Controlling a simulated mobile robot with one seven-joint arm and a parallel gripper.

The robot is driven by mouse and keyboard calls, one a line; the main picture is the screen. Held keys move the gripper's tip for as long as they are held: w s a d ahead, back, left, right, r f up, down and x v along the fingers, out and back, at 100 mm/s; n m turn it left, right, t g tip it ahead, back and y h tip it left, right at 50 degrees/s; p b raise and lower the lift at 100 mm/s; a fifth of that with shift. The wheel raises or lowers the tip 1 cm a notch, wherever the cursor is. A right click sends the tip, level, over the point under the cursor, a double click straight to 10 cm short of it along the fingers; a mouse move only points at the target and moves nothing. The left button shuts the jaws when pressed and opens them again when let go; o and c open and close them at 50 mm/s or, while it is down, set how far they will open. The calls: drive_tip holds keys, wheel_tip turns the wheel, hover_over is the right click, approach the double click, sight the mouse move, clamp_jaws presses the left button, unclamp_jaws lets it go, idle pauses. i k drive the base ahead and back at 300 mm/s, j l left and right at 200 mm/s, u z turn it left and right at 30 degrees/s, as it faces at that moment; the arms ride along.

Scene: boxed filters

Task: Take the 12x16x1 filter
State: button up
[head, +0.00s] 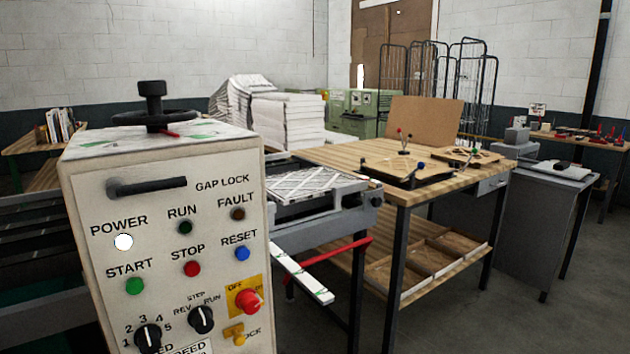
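A flat white filter (304,184) with a crossed-strip face lies on the grey outfeed (335,208) of the machine, just behind the control cabinet. No size print is readable on it, so I cannot tell whether it is the 12x16x1. A tall stack of white, filter-like sheets (286,120) stands farther back. A white bar (302,275) with green marks sticks out below the outfeed; I cannot tell what it is. My gripper is not in view.
The control cabinet (165,235) with buttons and a handwheel blocks the near left. A wooden workbench (345,155) with trays on it stands right of the outfeed. A red bar (335,254) juts out below. A grey desk (540,215) stands at right. Floor is clear at lower right.

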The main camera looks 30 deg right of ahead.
sight(289, 188)
drive_tip(key=i+l, duration=0.15)
drive_tip(key=l, duration=0.2)
drive_tip(key=i+l+z, duration=0.1)
drive_tip(key=l, duration=0.2)
drive_tip(key=i+l, duration=0.15)
drive_tip(key=l, duration=0.2)
drive_tip(key=i+l, duration=0.1)
drive_tip(key=l, duration=0.25)
drive_tip(key=i+l+z, duration=0.1)
drive_tip(key=l, duration=0.25)
drive_tip(key=i+l, duration=0.1)
drive_tip(key=l, duration=0.2)
drive_tip(key=i+l+z, duration=0.1)
drive_tip(key=i+l, duration=0.2)
drive_tip(key=l, duration=0.15)
drive_tip(key=i+l+z, duration=0.1)
drive_tip(key=i+l, duration=0.2)
drive_tip(key=l, duration=0.15)
drive_tip(key=i+l, duration=0.35)
drive_tip(key=i, duration=0.15)
